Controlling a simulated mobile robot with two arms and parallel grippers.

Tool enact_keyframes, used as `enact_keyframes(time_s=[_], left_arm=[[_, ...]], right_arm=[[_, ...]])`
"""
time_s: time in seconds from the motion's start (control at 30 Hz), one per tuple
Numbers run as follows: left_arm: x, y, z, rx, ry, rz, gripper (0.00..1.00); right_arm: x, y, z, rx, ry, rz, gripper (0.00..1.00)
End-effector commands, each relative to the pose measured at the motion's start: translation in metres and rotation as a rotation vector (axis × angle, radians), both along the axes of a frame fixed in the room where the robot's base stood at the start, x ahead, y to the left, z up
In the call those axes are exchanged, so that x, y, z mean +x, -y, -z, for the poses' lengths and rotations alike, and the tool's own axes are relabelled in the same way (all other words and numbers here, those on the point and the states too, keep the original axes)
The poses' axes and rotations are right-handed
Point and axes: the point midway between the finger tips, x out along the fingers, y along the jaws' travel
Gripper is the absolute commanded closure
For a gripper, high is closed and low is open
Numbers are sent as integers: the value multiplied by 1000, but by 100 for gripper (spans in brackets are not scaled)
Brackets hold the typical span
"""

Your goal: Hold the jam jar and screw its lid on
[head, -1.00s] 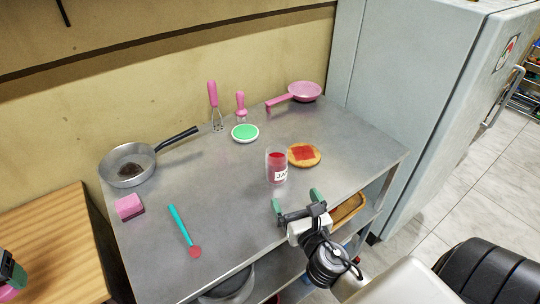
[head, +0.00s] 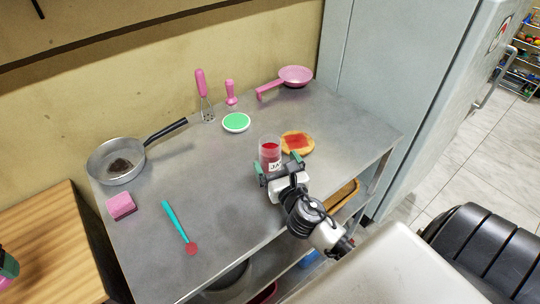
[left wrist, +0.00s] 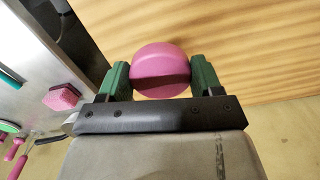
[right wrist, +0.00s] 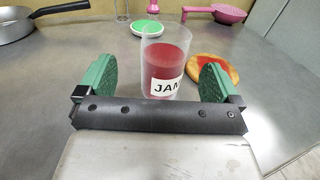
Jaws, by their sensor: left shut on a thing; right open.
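The jam jar (head: 269,151) is a clear open-topped cylinder with red jam and a white label, upright on the metal table. It also shows in the right wrist view (right wrist: 165,62). My right gripper (head: 278,163) is open just in front of the jar, its fingers to either side with gaps. My left gripper (left wrist: 161,82) is shut on a round pink thing (left wrist: 162,66) over the wooden surface; I cannot tell whether this is the lid. A green disc with a white rim (head: 236,122), possibly the lid, lies flat behind the jar.
Toast with jam (head: 297,142) lies close right of the jar. The table's middle is clear.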

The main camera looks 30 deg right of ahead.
Motion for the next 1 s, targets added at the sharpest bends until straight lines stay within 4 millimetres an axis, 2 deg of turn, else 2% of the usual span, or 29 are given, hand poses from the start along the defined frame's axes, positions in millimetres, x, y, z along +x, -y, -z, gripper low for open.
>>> enact_keyframes(time_s=[0.1, 0.47, 0.8, 1.0], left_arm=[[0, 0, -2, 0, 0, 0, 60], [0, 0, -3, 0, 0, 0, 60], [0, 0, -12, 0, 0, 0, 60], [0, 0, -12, 0, 0, 0, 60]], right_arm=[[9, 2, 0, 0, 0, -1, 5], [12, 3, -1, 0, 0, 0, 5], [55, 19, -5, 1, 1, 0, 5], [59, 20, -3, 1, 0, -1, 5]])
